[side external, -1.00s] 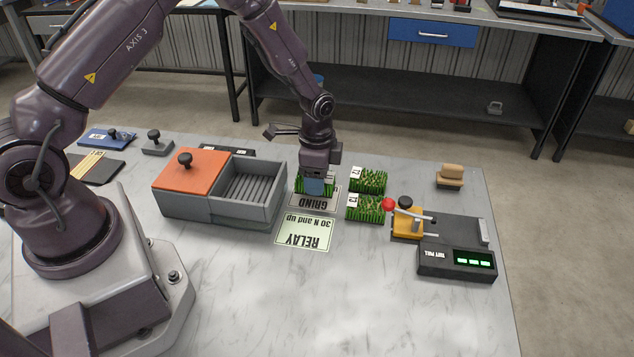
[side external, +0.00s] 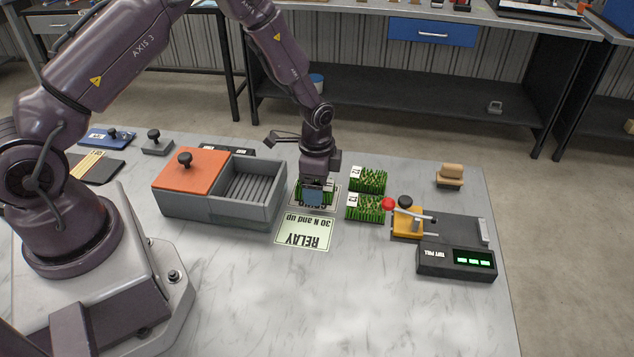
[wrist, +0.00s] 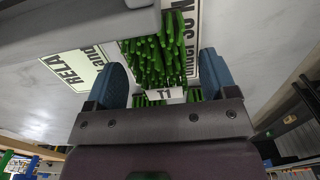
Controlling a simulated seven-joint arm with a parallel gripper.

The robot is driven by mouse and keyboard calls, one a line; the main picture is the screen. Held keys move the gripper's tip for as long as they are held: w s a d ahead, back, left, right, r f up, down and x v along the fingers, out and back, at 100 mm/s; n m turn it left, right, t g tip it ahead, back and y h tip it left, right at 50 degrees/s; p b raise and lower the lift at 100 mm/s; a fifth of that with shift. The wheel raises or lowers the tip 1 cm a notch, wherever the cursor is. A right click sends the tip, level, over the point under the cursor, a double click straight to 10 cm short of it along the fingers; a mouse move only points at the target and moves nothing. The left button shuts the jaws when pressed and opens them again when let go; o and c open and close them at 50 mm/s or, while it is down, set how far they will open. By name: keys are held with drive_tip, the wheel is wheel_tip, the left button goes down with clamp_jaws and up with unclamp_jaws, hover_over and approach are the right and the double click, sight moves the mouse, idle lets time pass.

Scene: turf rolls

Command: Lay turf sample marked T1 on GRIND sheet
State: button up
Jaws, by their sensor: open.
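The turf sample marked T1 (wrist: 155,62), green with a white label, is between the blue fingers of my gripper (wrist: 163,78) in the wrist view. In the side view my gripper (side external: 313,197) is low over the GRIND sheet (side external: 334,205), and the turf (side external: 299,188) shows partly behind it. The turf appears to rest on the sheet, with its underside hidden. My gripper is open, with a finger on each side of the turf. The sheet's GRIND word is covered in the side view.
The RELAY sheet (side external: 304,233) lies just in front. Two other turf samples (side external: 368,181) (side external: 366,209) stand close to the right. A grey box with an orange lid (side external: 194,172) is at the left, and a turf pull device (side external: 452,246) is at the right. The front bench is clear.

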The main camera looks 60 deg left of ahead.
drive_tip(key=s+d+r+n+t, duration=0.1)
drive_tip(key=s+r, duration=0.1)
drive_tip(key=r, duration=0.9)
drive_tip(key=s+r+n+t, duration=0.1)
drive_tip(key=s+r, duration=0.1)
drive_tip(key=r, duration=0.9)
drive_tip(key=s+d+r+n+t, duration=0.1)
drive_tip(key=s+r+n, duration=0.2)
drive_tip(key=s, duration=0.6)
drive_tip(key=s+d+r+n+t, duration=0.2)
drive_tip(key=s+r+n, duration=0.2)
drive_tip(key=s+r, duration=0.4)
drive_tip(key=shift+s+r+t, duration=0.3)
drive_tip(key=shift+s, duration=0.4)
